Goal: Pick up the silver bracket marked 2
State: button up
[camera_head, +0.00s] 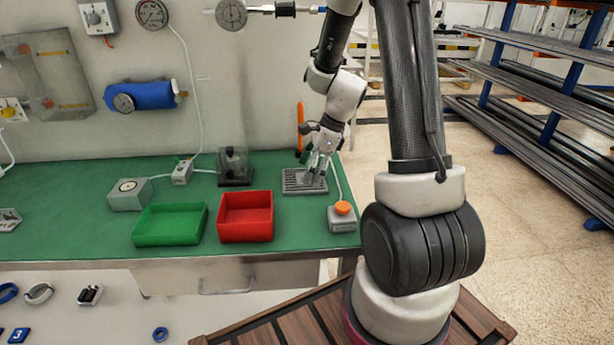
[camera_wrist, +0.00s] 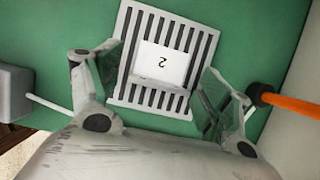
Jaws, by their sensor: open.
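The silver bracket marked 2 (camera_wrist: 164,64) shows in the wrist view as a pale, flat-faced piece with an upside-down "2". It lies on a grey slotted rack (camera_wrist: 128,92) on the green bench top. My gripper (camera_wrist: 158,78) is open, with one finger on each side of the bracket and visible space on both sides. In the head view my gripper (camera_head: 319,168) is low over the rack (camera_head: 291,186) at the right end of the bench. There the gripper largely hides the bracket. I cannot tell whether the fingertips touch the rack.
Left of the rack are a red bin (camera_head: 245,232) and a green bin (camera_head: 168,240). A box with an orange button (camera_head: 342,218) stands close in front of the rack. An orange-handled tool (camera_wrist: 290,105) is near my right finger in the wrist view.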

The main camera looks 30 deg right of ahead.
jog(key=c, duration=1.2)
